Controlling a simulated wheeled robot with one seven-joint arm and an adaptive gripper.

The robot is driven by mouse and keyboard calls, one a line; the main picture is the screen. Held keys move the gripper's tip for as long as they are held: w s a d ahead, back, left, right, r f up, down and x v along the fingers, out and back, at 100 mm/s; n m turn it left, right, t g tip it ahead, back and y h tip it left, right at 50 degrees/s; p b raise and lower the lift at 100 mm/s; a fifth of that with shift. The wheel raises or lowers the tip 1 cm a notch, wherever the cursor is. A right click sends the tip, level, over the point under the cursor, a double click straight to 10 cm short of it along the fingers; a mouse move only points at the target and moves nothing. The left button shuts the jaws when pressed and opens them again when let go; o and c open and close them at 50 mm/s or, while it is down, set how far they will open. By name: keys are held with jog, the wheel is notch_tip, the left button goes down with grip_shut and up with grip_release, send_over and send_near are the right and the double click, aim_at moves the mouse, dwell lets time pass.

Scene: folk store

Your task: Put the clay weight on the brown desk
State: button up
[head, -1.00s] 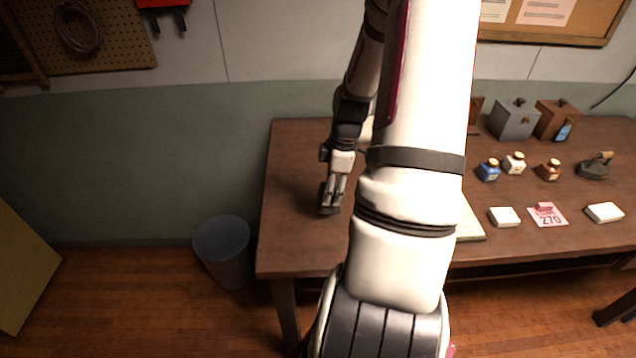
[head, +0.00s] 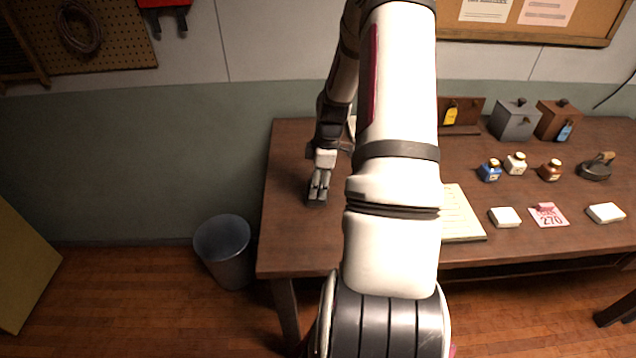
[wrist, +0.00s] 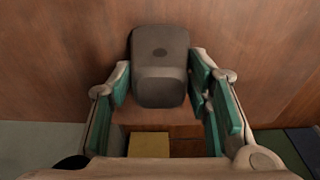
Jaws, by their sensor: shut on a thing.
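The brown desk (head: 290,235) stands against the wall in the head view, and its brown wood also fills much of the wrist view (wrist: 60,70). My gripper (head: 317,202) points down over the desk's left part. In the wrist view, my gripper (wrist: 160,88) has its teal-padded fingers on both sides of a grey-brown, rounded block (wrist: 160,50), which appears to be the clay weight, and is shut on it. Whether the block touches the desktop is hard to tell. In the head view the block cannot be made out clearly at the fingertips.
Ink bottles (head: 489,170), a flat iron (head: 596,168), boxes (head: 514,120), white blocks (head: 505,217), a numbered tag (head: 548,215) and a paper pad (head: 461,215) occupy the desk's middle and right. A bin (head: 223,250) stands left of the desk. The desk's front left is clear.

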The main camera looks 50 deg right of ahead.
jog(key=o, duration=1.4)
jog(key=shift+f, duration=0.1)
notch_tip(320, 180, up, 12)
jog(key=s+d, duration=0.1)
jog(key=w+a+r+m+h, duration=0.1)
jog(key=a+r+m+h, duration=0.15)
jog(key=a+r, duration=1.4)
jog(key=s+a+r+m+t, duration=0.1)
jog(key=s+a, duration=0.3)
jog(key=a, duration=0.2)
jog(key=s+a+r+m+t+y, duration=0.1)
jog(key=s+a+r+m, duration=0.1)
jog(key=s+a, duration=0.2)
jog(key=s+a+r+m+t, duration=0.2)
jog(key=s+a, duration=0.2)
jog(key=a, duration=0.4)
jog(key=shift+s+a+r+m, duration=0.15)
jog(key=shift+a+m, duration=0.1)
jog(key=shift+a, duration=0.1)
